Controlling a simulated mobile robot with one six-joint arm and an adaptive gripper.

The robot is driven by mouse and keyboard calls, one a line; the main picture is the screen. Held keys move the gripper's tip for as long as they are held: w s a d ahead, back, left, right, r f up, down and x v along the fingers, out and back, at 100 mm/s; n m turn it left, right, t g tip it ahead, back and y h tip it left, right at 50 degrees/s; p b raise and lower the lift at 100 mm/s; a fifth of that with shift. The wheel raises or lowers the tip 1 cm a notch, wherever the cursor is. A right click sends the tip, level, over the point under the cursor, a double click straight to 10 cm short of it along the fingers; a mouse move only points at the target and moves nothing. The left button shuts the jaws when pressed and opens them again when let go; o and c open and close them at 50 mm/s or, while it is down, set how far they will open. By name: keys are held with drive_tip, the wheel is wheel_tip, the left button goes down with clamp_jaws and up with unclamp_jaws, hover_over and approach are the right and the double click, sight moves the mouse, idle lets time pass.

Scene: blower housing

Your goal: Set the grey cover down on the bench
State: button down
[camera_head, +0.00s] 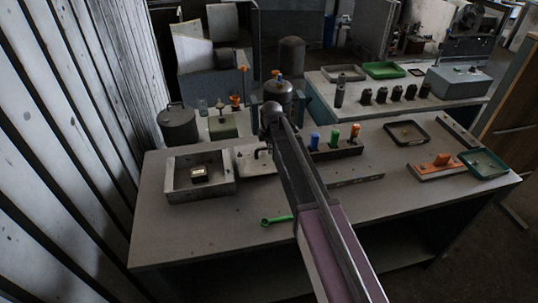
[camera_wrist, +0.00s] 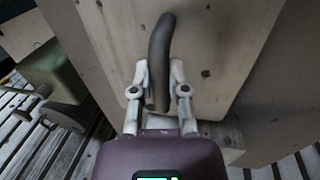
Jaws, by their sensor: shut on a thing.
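The grey cover (camera_head: 246,163) is a flat plate with a dark bent handle, just right of the open box housing (camera_head: 176,188) in the head view. My arm hides its right part. In the wrist view the cover (camera_wrist: 222,45) fills the upper middle, and its curved handle (camera_wrist: 160,38) runs down between my fingers. My gripper (camera_wrist: 160,78) is shut on that handle. In the head view the gripper is hidden behind my arm. I cannot tell whether the cover touches the bench (camera_head: 226,218). The housing is open on top, with a small metal part (camera_head: 198,174) inside.
A green spanner (camera_head: 277,220) lies near the front of the bench. A rack with coloured-handled tools (camera_head: 335,150) stands right of my arm. A grey canister (camera_head: 178,127) stands behind the housing. The front left bench is clear.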

sight(271, 160)
drive_tip(key=shift+f+b, duration=0.8)
drive_tip(key=shift+f, duration=0.35)
drive_tip(key=shift+f, duration=0.1)
drive_tip(key=c, duration=0.6)
unclamp_jaws()
drive_tip(key=shift+c, duration=0.2)
wheel_tip(271, 160, up, 12)
drive_tip(key=s+p, duration=0.2)
drive_tip(key=p, duration=0.9)
drive_tip(key=shift+d+p, duration=0.35)
drive_tip(key=shift+p, duration=0.05)
drive_tip(key=shift+s, duration=0.1)
